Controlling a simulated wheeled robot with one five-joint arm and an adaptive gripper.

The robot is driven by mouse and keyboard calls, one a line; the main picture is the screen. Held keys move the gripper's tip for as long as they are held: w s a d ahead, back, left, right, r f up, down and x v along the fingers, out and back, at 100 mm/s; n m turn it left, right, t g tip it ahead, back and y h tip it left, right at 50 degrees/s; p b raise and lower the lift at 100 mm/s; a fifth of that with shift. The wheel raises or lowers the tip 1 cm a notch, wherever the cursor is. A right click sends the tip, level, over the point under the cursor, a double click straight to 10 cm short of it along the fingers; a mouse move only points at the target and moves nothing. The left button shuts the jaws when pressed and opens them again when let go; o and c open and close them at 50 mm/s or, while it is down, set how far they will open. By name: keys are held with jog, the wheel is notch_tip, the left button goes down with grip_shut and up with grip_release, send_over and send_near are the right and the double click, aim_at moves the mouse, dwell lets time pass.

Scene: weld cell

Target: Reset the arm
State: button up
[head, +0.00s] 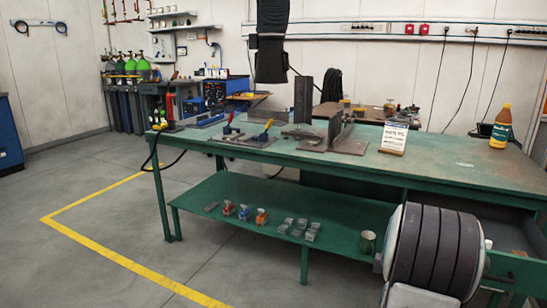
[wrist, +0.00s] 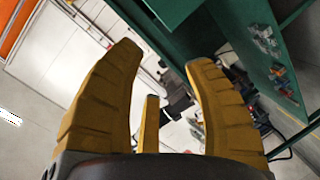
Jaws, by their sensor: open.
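My gripper (wrist: 163,55) shows in the wrist view with its yellow ribbed fingers spread wide apart. Nothing is held between them. The wrist view is tilted, with a green bench edge (wrist: 165,10) above and the lower shelf (wrist: 248,45) with small items on the right, beyond the fingers. The gripper's fingers cannot be made out in the head view.
The green workbench (head: 440,164) holds steel plates (head: 348,147), clamps, a sign (head: 393,138) and an orange-capped bottle (head: 501,126). Floor at left is clear around a yellow line (head: 92,258).

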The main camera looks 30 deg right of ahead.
jog(key=w+a+r+y+p, duration=0.25)
jog(key=a+r+p, duration=0.3)
jog(key=a, duration=0.35)
jog(key=w+a+r+y+p, duration=0.1)
jog(key=a+r+y+p, duration=0.4)
jog(key=a, duration=0.4)
jog(key=w+a+r+y+p, duration=0.1)
jog(key=a+r+y+p, duration=0.1)
jog(key=a+r+p, duration=0.6)
jog(key=s+a+r+g+y+p, duration=0.1)
jog(key=s+a+r+g+p, duration=0.1)
jog(key=s+a+r+p, duration=0.3)
jog(key=s+a+r+m+g+y+p, duration=0.1)
jog(key=s+a+r+p, duration=0.4)
jog(key=s+a, duration=0.6)
jog(key=shift+a+r+g+y, duration=0.35)
jog(key=shift+g+y, duration=0.4)
jog(key=shift+g, duration=0.45)
